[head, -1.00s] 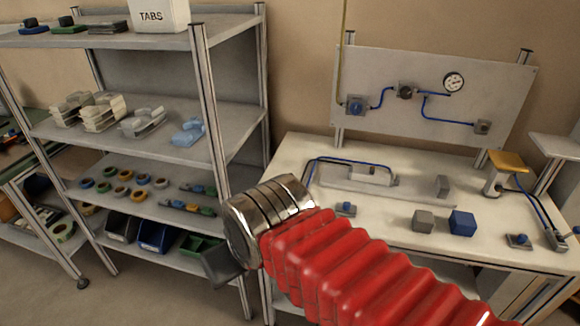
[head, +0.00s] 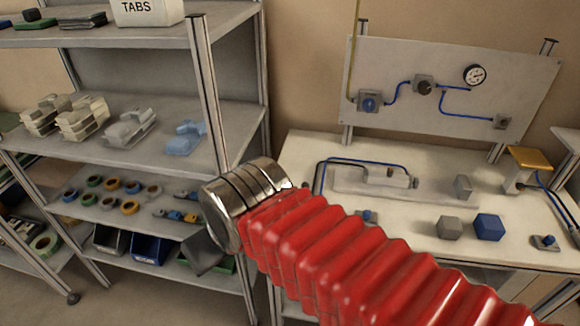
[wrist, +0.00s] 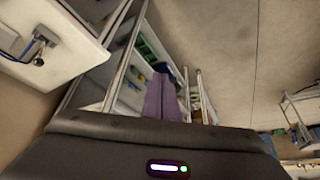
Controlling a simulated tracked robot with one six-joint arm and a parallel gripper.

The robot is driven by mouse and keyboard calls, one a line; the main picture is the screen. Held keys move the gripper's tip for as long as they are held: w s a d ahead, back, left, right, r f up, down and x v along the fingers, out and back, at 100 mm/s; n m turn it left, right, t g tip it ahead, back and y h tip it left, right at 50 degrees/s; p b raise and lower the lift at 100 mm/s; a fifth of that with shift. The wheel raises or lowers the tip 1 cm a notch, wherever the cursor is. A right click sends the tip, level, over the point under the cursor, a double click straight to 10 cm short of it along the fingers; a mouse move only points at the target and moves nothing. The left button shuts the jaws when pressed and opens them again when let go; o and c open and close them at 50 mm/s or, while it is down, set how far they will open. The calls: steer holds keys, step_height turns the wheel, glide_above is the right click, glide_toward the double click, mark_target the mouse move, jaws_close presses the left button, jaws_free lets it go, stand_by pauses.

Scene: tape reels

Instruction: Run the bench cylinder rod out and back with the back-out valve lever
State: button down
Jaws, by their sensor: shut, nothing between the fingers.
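What looks like the bench cylinder (head: 390,177) lies on a grey plate on the pale bench, with blue tubes looping behind it. A grey upright block (head: 463,187) stands to its right, apart from it. A small blue-knobbed valve (head: 368,217) sits near the bench front, partly behind my red arm sleeve. Another blue-knobbed block (head: 545,242) sits at the front right. I cannot tell which is the back-out valve. My gripper (head: 208,256) is in front of the shelves, left of the bench and far from the valves. In the wrist view its purple fingers (wrist: 161,98) are together and empty.
A shelf unit (head: 215,134) with rolls and bins stands left of the bench. A panel (head: 460,107) with a gauge (head: 474,75) rises behind it. A grey cube (head: 450,228), a blue cube (head: 488,227) and a yellow-topped block (head: 529,158) are on the bench.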

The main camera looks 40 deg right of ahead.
steer(key=shift+w, duration=0.45)
steer(key=shift+d, duration=0.1)
steer(key=w+d+r+m+g+h, duration=0.1)
steer(key=w+d+r, duration=0.1)
steer(key=w+d, duration=0.3)
steer(key=w+d+r+m, duration=0.1)
steer(key=w+d, duration=0.2)
steer(key=d, duration=0.5)
steer(key=w+d+m+g, duration=0.1)
steer(key=w+d, duration=0.1)
steer(key=d, duration=1.5)
steer(key=shift+w+d+f+m, duration=0.2)
steer(key=shift+w+d+m, duration=0.1)
